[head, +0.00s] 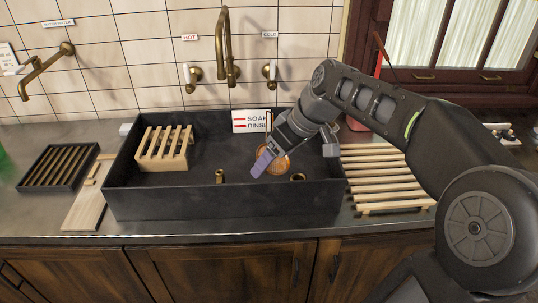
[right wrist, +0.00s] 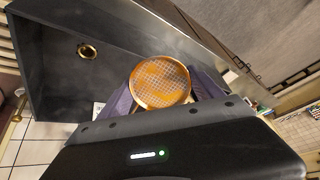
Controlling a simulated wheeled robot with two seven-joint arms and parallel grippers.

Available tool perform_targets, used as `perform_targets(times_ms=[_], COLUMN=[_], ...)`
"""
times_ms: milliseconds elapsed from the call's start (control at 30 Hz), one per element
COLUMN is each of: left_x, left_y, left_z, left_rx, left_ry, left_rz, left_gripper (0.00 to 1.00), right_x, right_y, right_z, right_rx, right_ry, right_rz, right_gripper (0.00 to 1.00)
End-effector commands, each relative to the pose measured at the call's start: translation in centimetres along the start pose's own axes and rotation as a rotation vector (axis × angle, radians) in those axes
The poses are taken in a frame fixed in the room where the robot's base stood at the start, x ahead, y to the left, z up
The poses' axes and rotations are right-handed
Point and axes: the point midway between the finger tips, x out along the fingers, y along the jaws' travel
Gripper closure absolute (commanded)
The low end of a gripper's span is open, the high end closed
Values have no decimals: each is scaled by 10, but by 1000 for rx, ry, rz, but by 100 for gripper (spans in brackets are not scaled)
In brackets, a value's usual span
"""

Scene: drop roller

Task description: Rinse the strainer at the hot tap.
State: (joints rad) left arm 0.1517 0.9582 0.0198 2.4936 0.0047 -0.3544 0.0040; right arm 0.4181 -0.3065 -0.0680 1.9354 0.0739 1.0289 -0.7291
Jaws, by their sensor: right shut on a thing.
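The strainer (head: 277,163) is a round mesh with a pale rim and orange residue across it. In the head view it is partly hidden behind my right gripper (head: 264,162). In the right wrist view the strainer (right wrist: 160,80) sits between the purple fingers, which are shut on it. It is over the right part of the dark sink (head: 215,203); its height above the floor is hard to tell. The hot tap handle (head: 191,76), white and brass under a red HOT label (head: 189,38), is left of the brass spout (head: 226,50). My left gripper is not in view.
The cold handle (head: 269,73) is right of the spout. A slatted wooden rack (head: 165,148) stands in the sink's left part. A brass drain (head: 297,177) and a short brass pipe (head: 219,176) are near the front. A SOAK/RINSE sign (head: 252,121) stands at the back.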

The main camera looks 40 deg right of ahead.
Motion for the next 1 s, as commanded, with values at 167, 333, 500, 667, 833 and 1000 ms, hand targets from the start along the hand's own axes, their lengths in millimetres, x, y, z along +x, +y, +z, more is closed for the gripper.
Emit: perform_targets(times_ms=[167, 333, 500, 667, 833, 1000], left_x=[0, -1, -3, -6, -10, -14], left_y=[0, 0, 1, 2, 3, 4], left_z=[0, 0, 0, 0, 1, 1], left_rx=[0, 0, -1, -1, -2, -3], left_ry=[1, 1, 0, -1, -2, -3], left_rz=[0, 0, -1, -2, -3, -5], left_gripper=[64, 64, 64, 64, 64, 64], right_x=[1, 4, 12, 22, 34, 46], right_y=[0, -1, -3, -6, -9, -12], right_z=[-1, -5, -15, -27, -41, -55], right_rx=[0, 0, -2, -1, -1, 0], right_ry=[0, -1, -1, -2, -1, -1], right_rz=[0, -1, 0, -1, -1, -1], right_gripper=[65, 65, 65, 65, 65, 65])
